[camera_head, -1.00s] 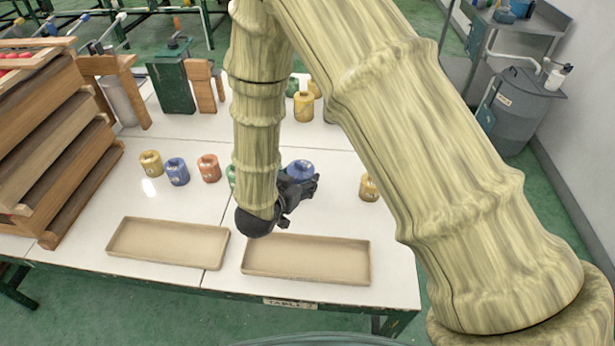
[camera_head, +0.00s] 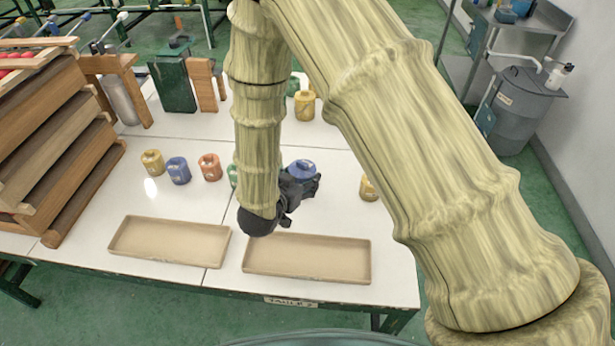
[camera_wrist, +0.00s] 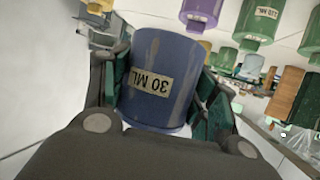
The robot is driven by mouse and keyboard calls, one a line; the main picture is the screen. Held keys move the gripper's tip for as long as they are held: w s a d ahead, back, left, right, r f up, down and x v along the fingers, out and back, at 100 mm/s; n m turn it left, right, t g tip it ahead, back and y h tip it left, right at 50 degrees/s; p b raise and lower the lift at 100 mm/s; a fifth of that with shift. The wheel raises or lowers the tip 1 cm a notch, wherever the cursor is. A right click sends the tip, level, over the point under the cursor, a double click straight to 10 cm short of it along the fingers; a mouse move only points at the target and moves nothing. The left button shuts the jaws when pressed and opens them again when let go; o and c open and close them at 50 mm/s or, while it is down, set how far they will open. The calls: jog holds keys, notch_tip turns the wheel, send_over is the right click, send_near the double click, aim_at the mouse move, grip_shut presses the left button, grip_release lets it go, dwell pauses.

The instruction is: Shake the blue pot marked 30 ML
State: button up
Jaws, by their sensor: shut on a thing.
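The blue pot (camera_wrist: 158,82) marked 30 ML fills the middle of the wrist view, its label upside down there. My gripper (camera_wrist: 160,110) is shut on it, with a finger on each side. In the head view the pot's blue lid (camera_head: 302,168) shows above my gripper (camera_head: 300,186), behind the right tray. My gripper hides most of the pot there, and I cannot tell whether its base touches the table.
A yellow pot (camera_head: 152,162), another blue pot (camera_head: 178,170) and an orange pot (camera_head: 210,167) stand left on the table. A left tray (camera_head: 170,258) and right tray (camera_head: 306,275) lie along the front edge. Wooden racks (camera_head: 60,150) stand at far left.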

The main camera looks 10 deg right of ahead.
jog(key=d, duration=0.6)
jog(key=a+p, duration=0.1)
jog(key=a, duration=0.5)
jog(key=shift+a, duration=0.3)
jog(key=d, duration=0.7)
jog(key=a, duration=0.7)
jog(key=d, duration=0.7)
jog(key=a+p, duration=0.1)
jog(key=a, duration=0.6)
jog(key=shift+d, duration=1.75)
